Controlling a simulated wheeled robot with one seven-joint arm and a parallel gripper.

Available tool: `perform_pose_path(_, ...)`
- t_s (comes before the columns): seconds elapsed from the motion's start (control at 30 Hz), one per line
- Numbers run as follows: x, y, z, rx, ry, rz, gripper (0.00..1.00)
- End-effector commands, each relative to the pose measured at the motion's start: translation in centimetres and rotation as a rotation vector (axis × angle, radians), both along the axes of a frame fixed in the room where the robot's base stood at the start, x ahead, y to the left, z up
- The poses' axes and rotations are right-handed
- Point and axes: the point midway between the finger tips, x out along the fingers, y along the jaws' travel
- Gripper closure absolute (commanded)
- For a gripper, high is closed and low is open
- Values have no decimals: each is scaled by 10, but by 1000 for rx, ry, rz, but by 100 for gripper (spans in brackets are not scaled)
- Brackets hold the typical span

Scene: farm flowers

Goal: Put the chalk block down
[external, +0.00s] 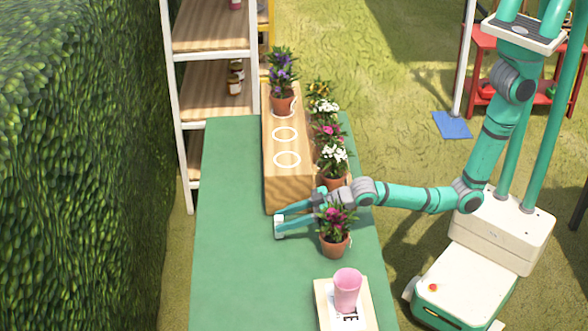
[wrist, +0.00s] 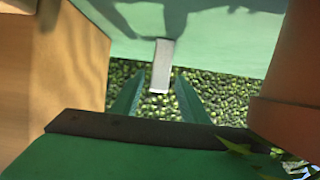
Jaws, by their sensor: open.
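The chalk block (wrist: 162,65) is a small pale grey-white upright block. In the wrist view, which looks upside down, one end meets the green table top (wrist: 215,45) and it appears to stand there. My gripper (wrist: 158,98) is open, with a finger on each side of the block's line and visible gaps. In the external view my gripper (external: 279,224) is low over the green table, left of a potted flower. The block is a small white patch (external: 278,227) at the fingertips there, partly hidden.
A wooden stand (external: 288,185) with white rings is close beside my gripper. A magenta flower pot (external: 334,244) is close on the other side. More pots line the stand's right side. A pink cup (external: 347,288) stands near the front. The table's left side is clear.

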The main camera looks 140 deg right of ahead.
Motion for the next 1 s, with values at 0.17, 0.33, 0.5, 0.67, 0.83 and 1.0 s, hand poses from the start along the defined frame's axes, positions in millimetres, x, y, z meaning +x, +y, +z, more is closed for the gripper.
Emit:
perform_pose_path(0.17,-25,25,13,-1,1,2,60)
perform_pose_path(0.33,-46,45,26,-1,1,0,60)
perform_pose_path(0.5,-59,59,33,1,1,0,60)
perform_pose_path(0.67,-64,64,37,0,0,0,60)
perform_pose_path(0.83,-64,64,38,0,0,0,60)
perform_pose_path(1.0,-64,64,37,0,0,0,60)
